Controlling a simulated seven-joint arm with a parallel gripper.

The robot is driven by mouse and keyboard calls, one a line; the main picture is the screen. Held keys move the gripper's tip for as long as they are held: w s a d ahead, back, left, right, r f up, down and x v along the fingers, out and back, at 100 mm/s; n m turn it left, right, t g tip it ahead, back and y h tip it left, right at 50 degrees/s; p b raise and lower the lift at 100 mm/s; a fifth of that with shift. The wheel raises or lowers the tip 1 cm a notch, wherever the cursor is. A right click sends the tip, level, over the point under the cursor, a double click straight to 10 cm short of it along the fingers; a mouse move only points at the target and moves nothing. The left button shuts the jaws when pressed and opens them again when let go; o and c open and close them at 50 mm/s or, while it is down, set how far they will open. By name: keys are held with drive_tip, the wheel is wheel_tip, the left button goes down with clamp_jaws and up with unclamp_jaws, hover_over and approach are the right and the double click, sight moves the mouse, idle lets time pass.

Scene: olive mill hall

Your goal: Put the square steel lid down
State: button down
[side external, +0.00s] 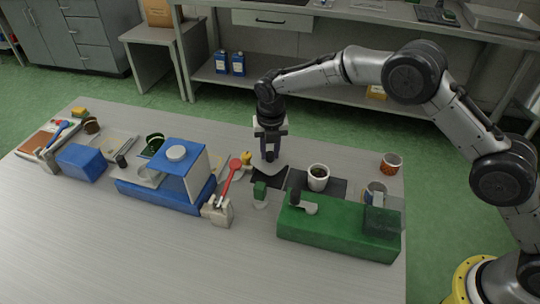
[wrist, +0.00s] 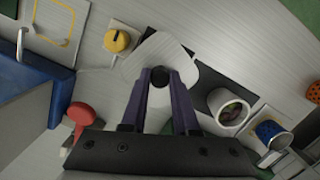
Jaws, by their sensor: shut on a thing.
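The square steel lid (wrist: 183,62) is a pale plate with rounded corners and a dark round knob, in the wrist view. My gripper (wrist: 160,77) is shut on the lid's knob, its two fingers on either side of it. In the side view my gripper (side external: 270,157) points straight down, low over a dark mat (side external: 266,178) on the table. The lid is hard to make out there. In the wrist view it overlaps the dark mat (wrist: 210,77); I cannot tell whether it touches the mat or hangs just above.
A white cup (side external: 318,178) stands close right of my gripper. A green block (side external: 335,228) and a small green-topped item (side external: 260,190) are in front. A blue machine (side external: 178,170) and red-handled tool (side external: 230,175) are left, near a yellow knob (wrist: 117,40). The table's front left is clear.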

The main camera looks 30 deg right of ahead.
sight(270, 155)
drive_tip(key=shift+f, duration=0.95)
drive_tip(key=shift+f, duration=0.35)
drive_tip(key=shift+f, duration=0.2)
drive_tip(key=c, duration=0.7)
unclamp_jaws()
drive_tip(key=r, duration=0.4)
drive_tip(key=s+r, duration=0.1)
drive_tip(key=r, duration=0.8)
drive_tip(key=shift+s+a, duration=0.35)
